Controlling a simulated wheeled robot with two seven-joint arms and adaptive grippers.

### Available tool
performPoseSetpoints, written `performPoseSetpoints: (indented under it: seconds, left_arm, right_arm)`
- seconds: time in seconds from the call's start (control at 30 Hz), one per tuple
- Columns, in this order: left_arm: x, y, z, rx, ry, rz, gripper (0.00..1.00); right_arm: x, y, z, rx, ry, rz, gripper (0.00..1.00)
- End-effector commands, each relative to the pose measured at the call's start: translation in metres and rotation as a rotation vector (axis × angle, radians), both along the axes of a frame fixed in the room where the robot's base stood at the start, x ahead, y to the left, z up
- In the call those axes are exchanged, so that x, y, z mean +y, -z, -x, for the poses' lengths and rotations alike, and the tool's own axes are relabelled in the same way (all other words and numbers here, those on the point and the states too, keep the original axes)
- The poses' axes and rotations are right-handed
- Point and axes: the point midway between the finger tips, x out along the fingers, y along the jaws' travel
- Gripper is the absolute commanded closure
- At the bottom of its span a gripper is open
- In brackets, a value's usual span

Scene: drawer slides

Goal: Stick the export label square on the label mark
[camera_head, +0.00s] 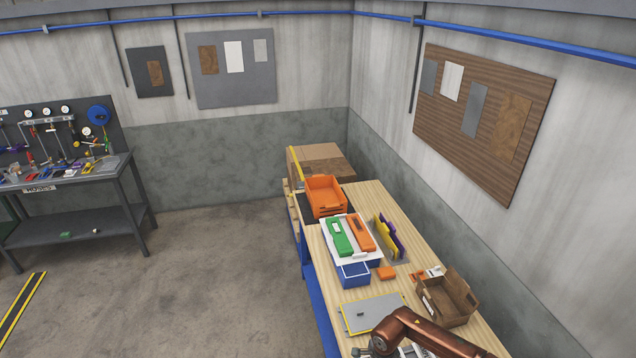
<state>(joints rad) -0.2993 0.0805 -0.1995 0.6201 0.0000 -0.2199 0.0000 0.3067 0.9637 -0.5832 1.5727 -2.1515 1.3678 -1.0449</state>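An open brown cardboard box (448,300) stands on the right side of the wooden bench, with a small white patch on its left face. I cannot tell whether this patch is a label or the label mark. Small orange and white flat pieces (428,273) lie just behind the box; I cannot read them or tell whether one is the export label. My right arm, copper coloured, comes in at the bottom edge in front of the box. Grey parts at its end are mostly cut off, so its fingers cannot be made out. My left gripper is out of view.
A grey panel with yellow edges (372,313) lies left of the box. Behind are an orange block (386,273), a blue bin (353,274), a white tray (368,257) with green and orange parts, upright purple and yellow plates (388,236), and an orange crate (325,196).

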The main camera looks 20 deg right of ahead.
Motion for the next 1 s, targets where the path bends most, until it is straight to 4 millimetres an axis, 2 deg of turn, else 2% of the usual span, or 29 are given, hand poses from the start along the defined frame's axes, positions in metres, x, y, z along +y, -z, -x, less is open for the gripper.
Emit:
performPoseSetpoints:
  seconds: [0.6, 1.0]
  left_arm:
    - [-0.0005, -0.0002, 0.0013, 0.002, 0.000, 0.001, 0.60]
    - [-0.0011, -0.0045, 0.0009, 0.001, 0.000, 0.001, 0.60]
  right_arm:
    - [0.0000, -0.0003, 0.0002, 0.000, 0.000, 0.000, 1.00]
    - [0.0000, -0.0075, 0.0018, -0.001, 0.000, 0.001, 1.00]
